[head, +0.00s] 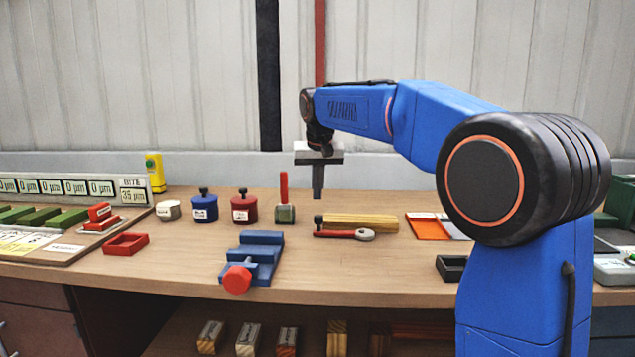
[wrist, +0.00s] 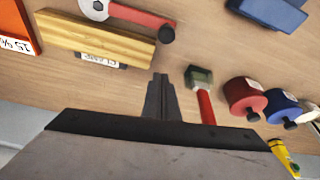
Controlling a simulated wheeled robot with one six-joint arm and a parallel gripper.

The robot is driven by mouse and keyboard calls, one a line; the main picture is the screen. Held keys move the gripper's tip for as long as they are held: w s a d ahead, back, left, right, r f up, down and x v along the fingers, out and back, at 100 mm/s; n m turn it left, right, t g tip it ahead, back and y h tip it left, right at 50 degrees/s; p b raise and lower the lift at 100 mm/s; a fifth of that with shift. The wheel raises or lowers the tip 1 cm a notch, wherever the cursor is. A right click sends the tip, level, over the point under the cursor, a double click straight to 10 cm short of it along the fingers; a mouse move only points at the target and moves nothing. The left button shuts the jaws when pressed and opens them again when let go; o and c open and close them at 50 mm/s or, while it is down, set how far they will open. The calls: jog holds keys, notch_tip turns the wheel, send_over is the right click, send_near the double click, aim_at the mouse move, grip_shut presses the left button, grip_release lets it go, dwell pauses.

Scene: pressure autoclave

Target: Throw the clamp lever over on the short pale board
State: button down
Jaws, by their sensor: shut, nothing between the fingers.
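The short pale board (head: 372,220) lies on the bench right of centre; it also shows in the wrist view (wrist: 95,38). A red lever (head: 335,234) lies along its front side, with a grey ring end at right and a black knob (head: 318,220) at left. In the wrist view the lever (wrist: 140,15) has its grey end at upper left and its knob (wrist: 167,35) beside the board's end. My gripper (head: 318,196) points down, shut and empty, above the bench near the board's left end. Its shut fingers also show in the wrist view (wrist: 160,82), apart from the board.
A green block with an upright red handle (head: 283,188) stands left of my gripper. Red (head: 244,208) and blue (head: 205,208) pots stand further left. A blue stepped vise (head: 256,255) is in front. An orange tray (head: 428,228) lies right of the board.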

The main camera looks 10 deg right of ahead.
jog(key=x, duration=0.4)
jog(key=shift+f, duration=0.35)
jog(key=shift+s+a+r, duration=0.1)
jog(key=shift+s, duration=0.5)
jog(key=shift+s+a+r, duration=0.1)
jog(key=shift+s+r, duration=0.05)
jog(key=shift+s, duration=0.45)
jog(key=shift+s+a+f, duration=0.1)
jog(key=shift+s+f, duration=0.05)
jog(key=shift+s, duration=0.6)
jog(key=shift+s, duration=0.1)
